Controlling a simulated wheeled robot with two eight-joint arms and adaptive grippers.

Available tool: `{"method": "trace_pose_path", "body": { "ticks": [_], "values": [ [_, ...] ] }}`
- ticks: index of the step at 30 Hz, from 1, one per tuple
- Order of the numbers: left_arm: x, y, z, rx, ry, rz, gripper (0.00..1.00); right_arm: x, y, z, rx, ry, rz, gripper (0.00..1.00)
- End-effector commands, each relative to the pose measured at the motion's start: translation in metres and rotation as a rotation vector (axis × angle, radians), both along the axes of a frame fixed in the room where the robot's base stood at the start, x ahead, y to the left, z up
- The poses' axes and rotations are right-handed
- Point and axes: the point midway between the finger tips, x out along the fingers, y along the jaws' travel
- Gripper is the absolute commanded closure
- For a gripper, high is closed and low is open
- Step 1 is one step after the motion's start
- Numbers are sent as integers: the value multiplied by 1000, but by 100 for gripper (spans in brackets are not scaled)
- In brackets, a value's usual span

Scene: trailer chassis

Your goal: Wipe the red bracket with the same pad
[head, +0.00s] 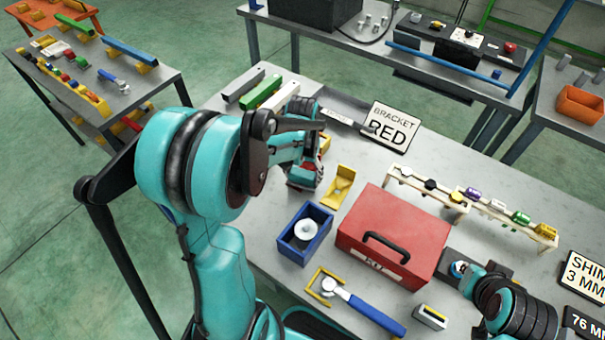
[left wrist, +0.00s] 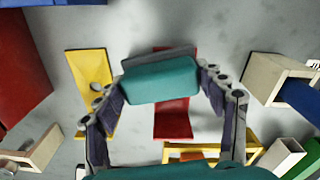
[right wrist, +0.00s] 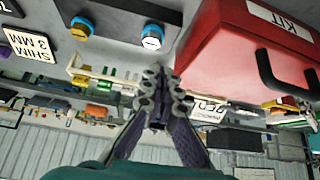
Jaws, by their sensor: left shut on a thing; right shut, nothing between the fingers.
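In the left wrist view, my left gripper (left wrist: 160,84) is shut on a teal pad with a grey backing (left wrist: 160,76). The pad is over the red bracket (left wrist: 173,120) and hides its middle. The bracket's near face and a sliver of its far end show; I cannot tell whether pad and bracket touch. In the head view, my left gripper (head: 304,176) is low over the table, mostly hidden by its own arm. My right gripper (right wrist: 160,105) is shut and empty, near the red toolbox's right side. A sign reading "BRACKET RED" (head: 390,127) stands behind the left gripper.
A yellow bracket (head: 340,186) lies right of the left gripper. A blue bin (head: 305,234) and the red toolbox (head: 394,238) stand close by. A wooden rack (head: 472,206) with coloured pieces is behind the toolbox. A blue-handled tool (head: 366,310) lies in front.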

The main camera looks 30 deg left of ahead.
Motion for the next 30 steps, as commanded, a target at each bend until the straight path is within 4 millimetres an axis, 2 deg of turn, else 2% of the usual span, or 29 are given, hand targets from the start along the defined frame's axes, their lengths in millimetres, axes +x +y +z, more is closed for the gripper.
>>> {"method": "trace_pose_path", "body": {
  "ticks": [22, 30],
  "values": [
    [0, 0, -13, 0, 0, 0, 66, 0, 0, -11, 0, 0, 0, 100],
    [1, 17, -12, 0, 0, 3, 66, 0, 0, -11, 0, 0, 0, 100]
  ]
}}
